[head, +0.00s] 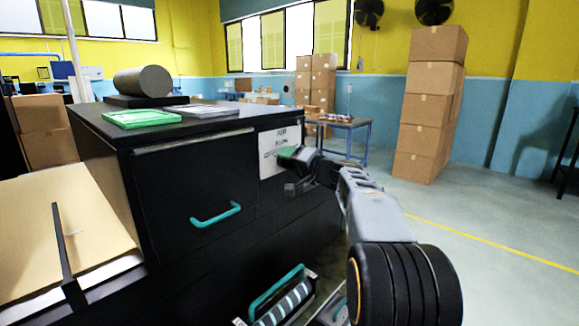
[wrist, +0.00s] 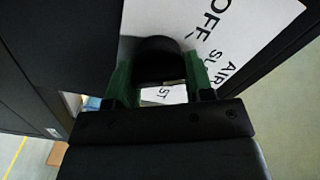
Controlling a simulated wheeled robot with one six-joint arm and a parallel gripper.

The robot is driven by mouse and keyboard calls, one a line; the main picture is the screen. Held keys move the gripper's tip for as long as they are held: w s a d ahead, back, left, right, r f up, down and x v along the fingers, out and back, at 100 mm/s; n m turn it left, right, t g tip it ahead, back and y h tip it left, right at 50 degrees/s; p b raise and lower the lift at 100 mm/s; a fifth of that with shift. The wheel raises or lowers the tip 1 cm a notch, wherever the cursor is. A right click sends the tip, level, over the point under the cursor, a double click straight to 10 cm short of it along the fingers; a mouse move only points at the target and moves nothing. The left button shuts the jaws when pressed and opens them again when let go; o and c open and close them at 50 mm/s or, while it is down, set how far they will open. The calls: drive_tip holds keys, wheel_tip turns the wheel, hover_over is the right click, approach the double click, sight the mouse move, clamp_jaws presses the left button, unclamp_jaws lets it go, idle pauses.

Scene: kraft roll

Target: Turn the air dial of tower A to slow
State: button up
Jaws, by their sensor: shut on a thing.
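The black air dial (wrist: 160,58) sticks out from the front of the black cabinet, in front of a white label plate (wrist: 215,28). In the wrist view the plate's letters read "OFF", "AIR" and part of "SLOW", with "ST" showing between the fingers. My gripper (head: 290,155) is at this plate in the head view, and its green fingers (wrist: 155,82) are shut on the dial from both sides. The dial's pointer is not visible, so I cannot tell its setting. In the head view the gripper hides the dial.
A drawer with a teal handle (head: 216,214) is left of the plate. A grey roll (head: 143,82) and a green tray (head: 141,117) are on the cabinet top. Stacked cartons (head: 430,110) stand at the right. The floor (head: 500,235) at right is clear.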

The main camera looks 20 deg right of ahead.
drive_tip(key=m, duration=0.5)
drive_tip(key=shift+f+b, duration=0.2)
drive_tip(key=shift+b, duration=0.1)
drive_tip(key=shift+m, duration=0.5)
drive_tip(key=o, duration=0.9)
drive_tip(key=shift+d, duration=0.1)
drive_tip(key=b+v, duration=0.1)
drive_tip(key=v, duration=1.2)
drive_tip(key=shift+s+r, duration=0.1)
drive_tip(key=shift+s, duration=0.3)
drive_tip(key=shift+d, duration=0.1)
